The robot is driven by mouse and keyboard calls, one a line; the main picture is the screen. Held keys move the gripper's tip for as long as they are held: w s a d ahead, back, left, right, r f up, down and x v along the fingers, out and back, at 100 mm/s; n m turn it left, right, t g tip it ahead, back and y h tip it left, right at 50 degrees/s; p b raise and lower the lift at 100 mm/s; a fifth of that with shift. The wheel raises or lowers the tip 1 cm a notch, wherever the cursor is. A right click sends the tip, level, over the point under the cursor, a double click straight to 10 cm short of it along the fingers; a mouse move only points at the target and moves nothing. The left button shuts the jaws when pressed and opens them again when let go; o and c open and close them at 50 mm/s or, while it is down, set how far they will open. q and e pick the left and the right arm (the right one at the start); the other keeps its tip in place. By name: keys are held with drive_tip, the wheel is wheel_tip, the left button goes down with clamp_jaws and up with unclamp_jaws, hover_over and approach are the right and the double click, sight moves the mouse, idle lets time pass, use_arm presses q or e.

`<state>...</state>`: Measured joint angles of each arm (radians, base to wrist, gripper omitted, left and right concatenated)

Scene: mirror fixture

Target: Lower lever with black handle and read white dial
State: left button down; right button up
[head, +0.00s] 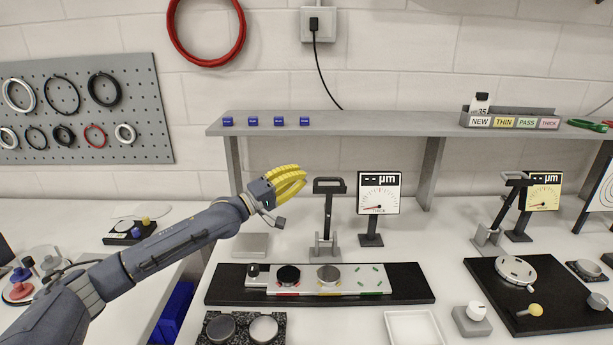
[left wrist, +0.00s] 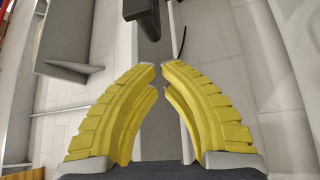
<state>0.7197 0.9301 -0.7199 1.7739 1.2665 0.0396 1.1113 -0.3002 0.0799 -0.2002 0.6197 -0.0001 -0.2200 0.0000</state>
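A lever with a black handle (head: 329,186) stands upright in a grey base on the bench, just left of the white dial. The white dial (head: 379,196) stands on a dark post; its display shows "-- µm" and its red needle points to the lower left. My left gripper (head: 303,180), with yellow fingers, is just left of the handle and apart from it. In the left wrist view its fingertips (left wrist: 160,67) almost meet, with nothing between them. A dark part at the top of that view looks like the handle (left wrist: 140,8). My right gripper is not in view.
A black board (head: 420,285) with a white strip and discs lies in front of the lever. A shelf (head: 390,123) with a support leg (head: 432,172) runs behind. A second black-handled lever (head: 515,180) and yellow dial (head: 541,193) stand at right. A white tray (head: 412,313) is in front.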

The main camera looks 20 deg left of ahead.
use_arm(q)
drive_tip(key=w+d, duration=0.3)
drive_tip(key=d, duration=0.2)
drive_tip(key=shift+w+d+r, duration=0.25)
drive_tip(key=shift+d, duration=0.15)
idle(0.6)
drive_tip(key=shift+s, duration=0.1)
idle(0.4)
